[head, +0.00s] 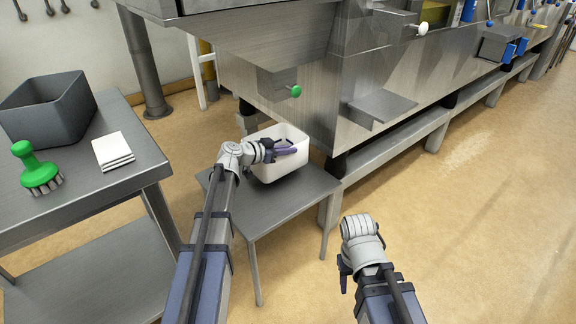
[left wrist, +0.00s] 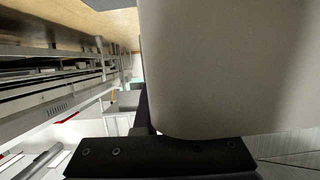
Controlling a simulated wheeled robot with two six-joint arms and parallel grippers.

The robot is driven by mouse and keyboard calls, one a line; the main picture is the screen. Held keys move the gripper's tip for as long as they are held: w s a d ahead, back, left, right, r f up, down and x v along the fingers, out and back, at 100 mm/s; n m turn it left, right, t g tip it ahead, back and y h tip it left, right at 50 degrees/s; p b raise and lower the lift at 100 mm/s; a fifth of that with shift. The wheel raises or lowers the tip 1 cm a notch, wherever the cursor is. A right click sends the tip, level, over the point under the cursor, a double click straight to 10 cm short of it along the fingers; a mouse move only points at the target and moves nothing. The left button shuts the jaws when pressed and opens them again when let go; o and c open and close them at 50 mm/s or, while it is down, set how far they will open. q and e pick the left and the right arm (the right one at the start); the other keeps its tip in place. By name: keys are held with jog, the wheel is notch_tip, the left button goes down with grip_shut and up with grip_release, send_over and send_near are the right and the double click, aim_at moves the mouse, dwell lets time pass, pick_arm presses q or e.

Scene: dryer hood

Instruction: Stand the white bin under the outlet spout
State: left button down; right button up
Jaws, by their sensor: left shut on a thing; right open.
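The white bin (head: 280,169) is upright over the back part of a small grey stand (head: 275,204), below and close to the metal outlet spout (head: 276,83) with a green knob. I cannot tell whether its base touches the stand. My left gripper (head: 284,149) is shut on the white bin at its rim. In the left wrist view the bin's pale wall (left wrist: 230,70) fills the right half, close against the gripper (left wrist: 160,155). My right gripper (head: 345,272) is open and empty, right of the stand over the floor.
A grey side table (head: 90,190) at left holds a dark grey tub (head: 48,110), a green brush (head: 37,170) and a stack of white cloths (head: 113,151). The large steel machine (head: 325,90) rises behind the stand, with a low rail (head: 390,150). Floor at right is clear.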

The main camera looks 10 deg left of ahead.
pick_arm(q)
jog(key=shift+f+b, duration=1.8)
jog(key=shift+f, duration=0.1)
jog(key=shift+f, duration=0.15)
jog(key=c, duration=1)
grip_release()
jog(key=shift+r, duration=0.35)
jog(key=p+v, duration=0.3)
jog(key=v, duration=0.7)
jog(key=shift+s+p, duration=0.2)
jog(key=shift+p, duration=0.15)
jog(key=shift+v, duration=0.85)
